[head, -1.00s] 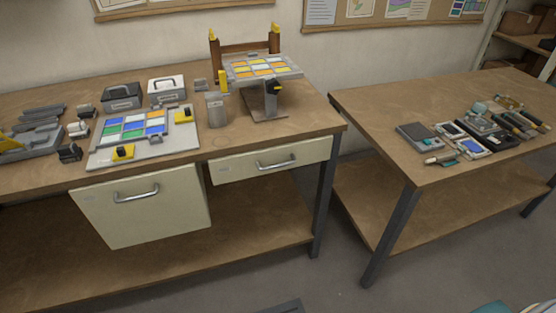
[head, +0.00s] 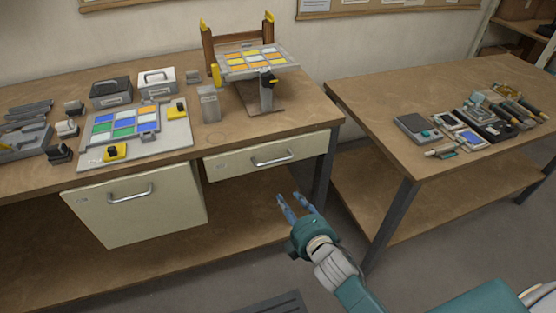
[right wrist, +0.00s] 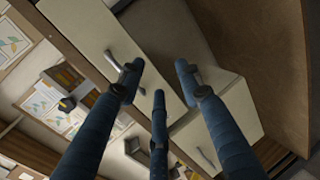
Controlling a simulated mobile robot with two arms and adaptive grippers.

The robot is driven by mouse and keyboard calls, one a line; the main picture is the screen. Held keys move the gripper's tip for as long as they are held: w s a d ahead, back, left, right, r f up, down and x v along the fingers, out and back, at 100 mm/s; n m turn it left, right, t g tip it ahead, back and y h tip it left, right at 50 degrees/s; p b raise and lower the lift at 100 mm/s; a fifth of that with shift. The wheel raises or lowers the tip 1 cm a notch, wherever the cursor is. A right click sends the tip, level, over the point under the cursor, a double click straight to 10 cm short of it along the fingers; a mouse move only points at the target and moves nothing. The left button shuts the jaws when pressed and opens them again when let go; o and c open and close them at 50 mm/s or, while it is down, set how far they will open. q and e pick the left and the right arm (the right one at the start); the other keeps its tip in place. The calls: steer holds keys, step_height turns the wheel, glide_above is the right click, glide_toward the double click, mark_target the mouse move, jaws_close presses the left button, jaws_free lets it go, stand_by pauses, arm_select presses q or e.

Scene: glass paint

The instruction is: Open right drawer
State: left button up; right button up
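The right drawer (head: 225,166) is the shallow cream front under the right part of the workbench, and it looks shut. Its metal bar handle (head: 272,160) faces the room with nothing touching it. My right gripper (head: 287,198) is below and in front of this drawer, apart from the handle, fingers spread and empty. In the right wrist view my fingers (right wrist: 157,80) are apart, with a long cream drawer front (right wrist: 85,30) and its handle (right wrist: 110,60) beyond them. My left gripper is not in view.
The deeper left drawer (head: 100,210) with its own handle (head: 130,195) is beside it. A second table (head: 380,110) with tools stands at the right. The bench leg (head: 323,180) is close to my right gripper. The lower shelf (head: 220,215) is bare.

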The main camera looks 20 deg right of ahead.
steer(key=n+t, duration=0.1)
glide_toward(274, 161)
steer(key=x, duration=0.8)
jaws_close()
